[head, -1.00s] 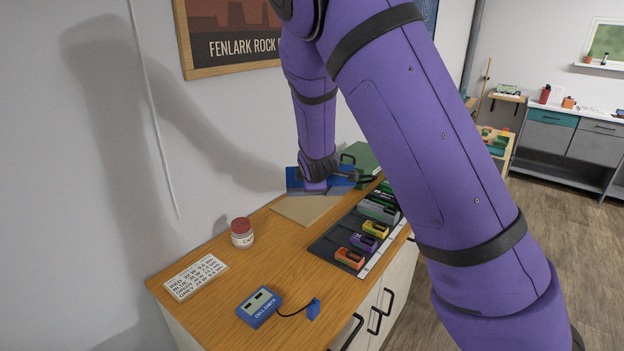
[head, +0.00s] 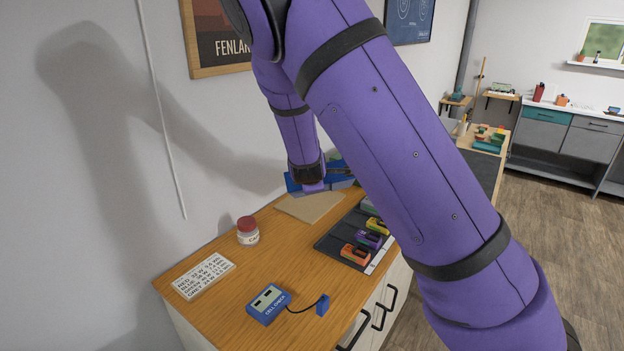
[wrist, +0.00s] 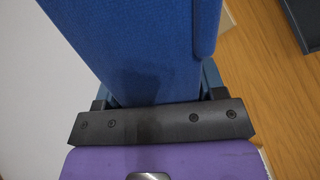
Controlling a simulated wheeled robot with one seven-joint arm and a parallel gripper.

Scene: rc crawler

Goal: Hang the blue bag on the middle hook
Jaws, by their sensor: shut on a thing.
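The blue bag (head: 294,186) is above the back part of the wooden counter, mostly hidden behind my arm. My gripper (head: 325,183) is shut on it at the far end of my purple arm. In the wrist view the blue bag (wrist: 140,45) fills the upper middle, between the finger bases of my gripper (wrist: 158,92). The fingertips are hidden by the bag. No hook shows in either view, so the middle hook cannot be seen.
The counter (head: 220,290) bears a tan board (head: 310,207), a red-lidded jar (head: 248,231), a label card (head: 204,274), a blue cell checker (head: 268,304) and a dark tray (head: 330,246) of coloured packs. A wall stands left. Open floor (head: 560,230) lies right.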

